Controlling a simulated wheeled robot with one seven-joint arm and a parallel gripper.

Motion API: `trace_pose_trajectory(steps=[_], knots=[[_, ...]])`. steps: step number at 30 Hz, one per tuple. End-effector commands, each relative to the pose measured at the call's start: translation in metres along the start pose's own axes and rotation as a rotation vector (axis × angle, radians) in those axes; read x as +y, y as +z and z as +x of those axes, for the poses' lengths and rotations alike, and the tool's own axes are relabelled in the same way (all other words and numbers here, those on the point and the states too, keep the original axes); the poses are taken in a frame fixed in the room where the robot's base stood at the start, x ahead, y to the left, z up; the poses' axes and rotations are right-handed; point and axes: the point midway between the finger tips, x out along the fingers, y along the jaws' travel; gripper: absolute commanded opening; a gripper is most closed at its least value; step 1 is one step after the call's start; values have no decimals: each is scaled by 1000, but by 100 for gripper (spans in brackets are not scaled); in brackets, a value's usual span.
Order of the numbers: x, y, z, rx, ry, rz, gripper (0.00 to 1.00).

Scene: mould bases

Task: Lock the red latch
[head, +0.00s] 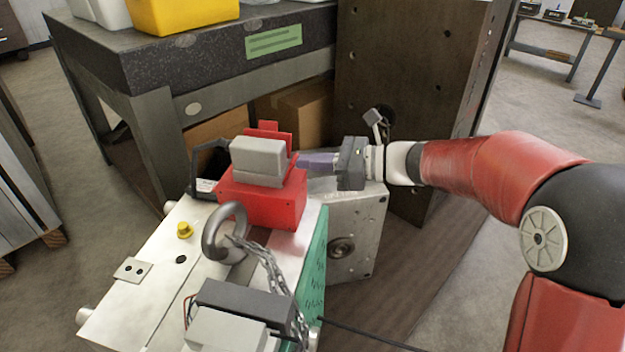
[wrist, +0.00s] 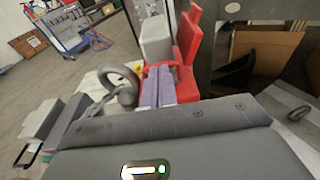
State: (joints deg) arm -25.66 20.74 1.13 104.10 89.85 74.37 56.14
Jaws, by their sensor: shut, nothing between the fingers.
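The red latch (head: 262,202) is a red body on top of the metal mould base (head: 155,262). A grey block sits on it and a red upright plate stands behind that block. In the wrist view the red latch (wrist: 190,45) is just ahead of my fingers, with a thin red bar across their tips. My gripper (head: 302,160) comes in from the right at the latch's upper right side. Its purple fingers are together and empty; they also show in the wrist view (wrist: 157,72). The tips are at or very near the latch; I cannot tell whether they touch.
A grey lifting ring (head: 222,232) with a chain stands in front of the latch. A black handle (head: 205,165) is behind it. A workbench with a yellow bin (head: 185,12) stands at the back left, and a dark upright panel (head: 410,80) stands behind my gripper.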

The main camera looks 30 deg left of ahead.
Motion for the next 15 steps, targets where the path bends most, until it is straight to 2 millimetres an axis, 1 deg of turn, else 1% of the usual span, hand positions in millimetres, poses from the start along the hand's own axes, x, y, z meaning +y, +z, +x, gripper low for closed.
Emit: trace_pose_trajectory(steps=[8,15], knots=[[0,0,-1,0,-1,-1,0],[-1,1,-14,0,-3,-1,0]])
